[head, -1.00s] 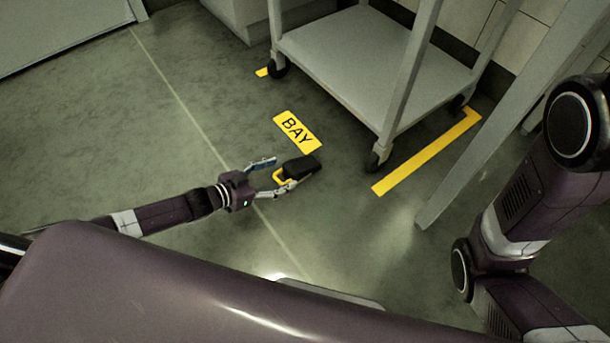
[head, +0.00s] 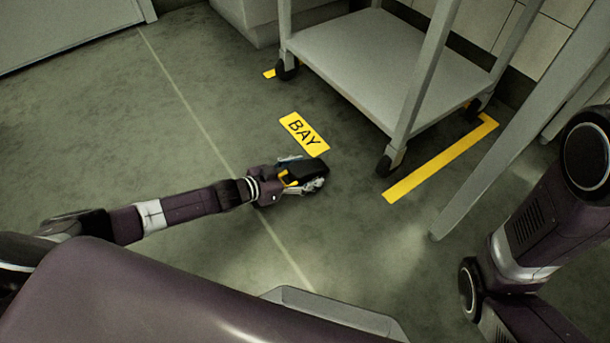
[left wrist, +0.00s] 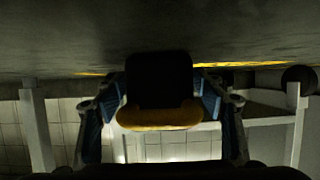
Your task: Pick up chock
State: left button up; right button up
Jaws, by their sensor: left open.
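The chock (head: 306,170) is a black wedge with a yellow end, lying on the floor just below the yellow BAY sign. My left gripper (head: 305,173) is open, with one finger on each side of the chock. In the left wrist view the chock (left wrist: 159,85) sits between the two blue-padded fingers, its yellow edge toward the palm. I cannot tell whether the pads touch it. My right arm shows at the right of the head view, but its gripper is out of view.
A grey wheeled cart (head: 390,60) stands above and right of the chock, its near caster (head: 390,160) closest. The yellow BAY marking (head: 304,134) and a yellow line (head: 440,160) are flat on the floor. The floor to the left is clear.

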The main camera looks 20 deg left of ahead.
pick_arm(q)
jog(key=c, duration=1.5)
jog(key=shift+r, duration=0.1)
jog(key=shift+c, duration=0.7)
